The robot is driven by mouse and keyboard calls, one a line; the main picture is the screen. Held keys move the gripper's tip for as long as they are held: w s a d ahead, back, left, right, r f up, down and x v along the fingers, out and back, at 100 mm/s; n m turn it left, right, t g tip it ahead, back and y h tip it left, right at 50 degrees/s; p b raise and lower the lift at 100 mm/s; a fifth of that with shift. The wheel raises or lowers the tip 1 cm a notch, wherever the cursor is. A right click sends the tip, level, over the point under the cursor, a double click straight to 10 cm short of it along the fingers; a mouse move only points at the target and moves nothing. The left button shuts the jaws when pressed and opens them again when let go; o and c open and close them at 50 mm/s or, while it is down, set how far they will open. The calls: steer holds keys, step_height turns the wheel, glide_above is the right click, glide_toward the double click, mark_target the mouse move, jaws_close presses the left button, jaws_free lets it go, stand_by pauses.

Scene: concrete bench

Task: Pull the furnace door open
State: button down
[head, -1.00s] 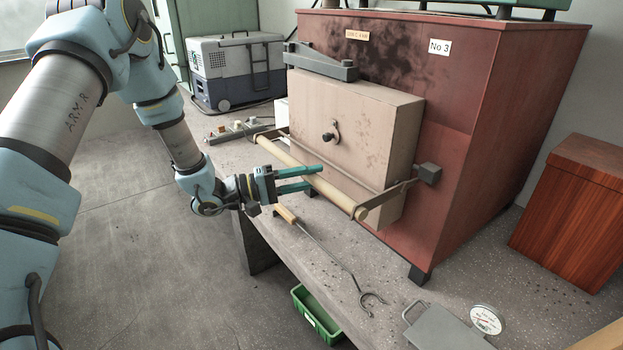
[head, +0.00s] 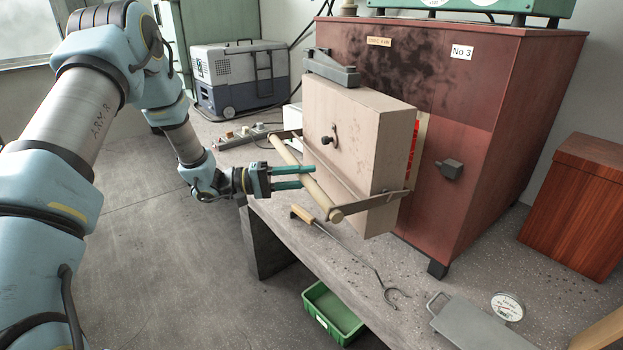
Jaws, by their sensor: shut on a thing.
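The furnace (head: 465,110) is a dark red box with soot on its front and a "No 3" label. Its thick beige door (head: 365,130) stands partly open, with a gap at its right edge where an orange-red glow shows. A grey hinge arm (head: 332,68) is at the door's top left. A pale bar handle (head: 308,182) runs across the door's front on two metal brackets. My gripper (head: 302,177) has its green fingers shut around the middle of this bar. A grey latch block (head: 449,169) on the furnace front is apart from the door.
A tool with a wooden handle (head: 303,214) lies on the bench below the door. A grey metal plate (head: 475,325) and a round gauge (head: 507,306) are at the front right. A green bin (head: 335,312) is under the bench edge. A cool box (head: 240,78) stands at the back left.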

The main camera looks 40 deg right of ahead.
steer(key=w+v, duration=0.1)
steer(key=v, duration=0.5)
steer(key=shift+d+r, duration=0.25)
steer(key=shift+w, duration=0.1)
steer(key=c, duration=0.6)
jaws_free()
